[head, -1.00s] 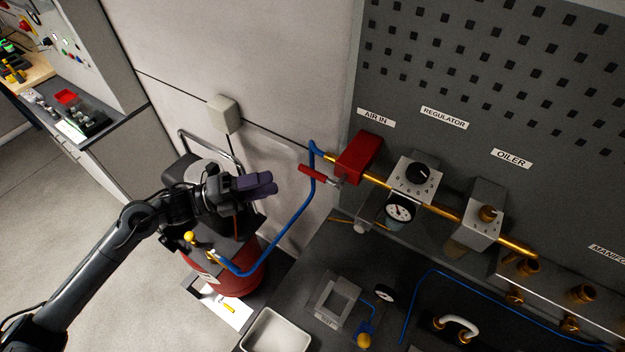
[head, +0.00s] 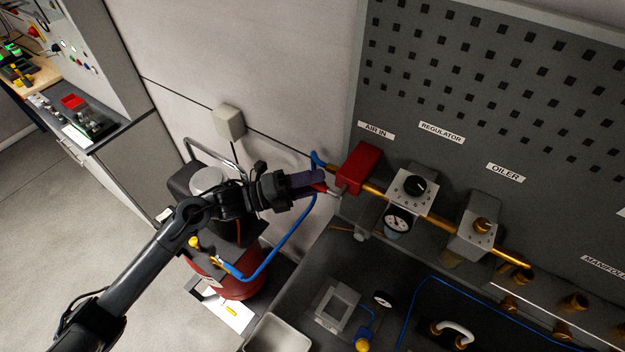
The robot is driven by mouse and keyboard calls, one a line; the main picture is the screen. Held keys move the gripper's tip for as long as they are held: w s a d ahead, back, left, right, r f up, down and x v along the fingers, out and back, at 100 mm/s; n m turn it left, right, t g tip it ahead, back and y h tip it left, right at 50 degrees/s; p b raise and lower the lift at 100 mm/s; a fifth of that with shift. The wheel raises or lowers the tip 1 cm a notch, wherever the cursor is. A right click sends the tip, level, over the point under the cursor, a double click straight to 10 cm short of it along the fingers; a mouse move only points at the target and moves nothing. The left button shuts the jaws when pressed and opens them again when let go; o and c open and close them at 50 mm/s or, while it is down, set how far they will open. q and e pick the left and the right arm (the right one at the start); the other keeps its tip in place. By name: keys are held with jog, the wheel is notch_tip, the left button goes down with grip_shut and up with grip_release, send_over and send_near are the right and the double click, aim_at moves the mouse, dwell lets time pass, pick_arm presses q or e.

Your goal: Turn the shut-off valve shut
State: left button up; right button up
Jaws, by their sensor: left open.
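The shut-off valve (head: 360,167) is a red block under the "AIR IN" label on the brass pipe. Its red handle (head: 319,187) sticks out to the left on a grey stem (head: 334,191). My left gripper (head: 318,179) is open, with its purple fingers at the handle and covering most of it. I cannot tell whether the fingers touch the handle. My right gripper is not in view.
A blue hose (head: 290,236) runs from the valve inlet down to the red compressor (head: 241,285). The regulator (head: 409,190) and oiler (head: 474,228) sit right of the valve. A grey tray (head: 277,335) is on the bench below.

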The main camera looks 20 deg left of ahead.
pick_arm(q)
grip_shut()
dwell(0.4)
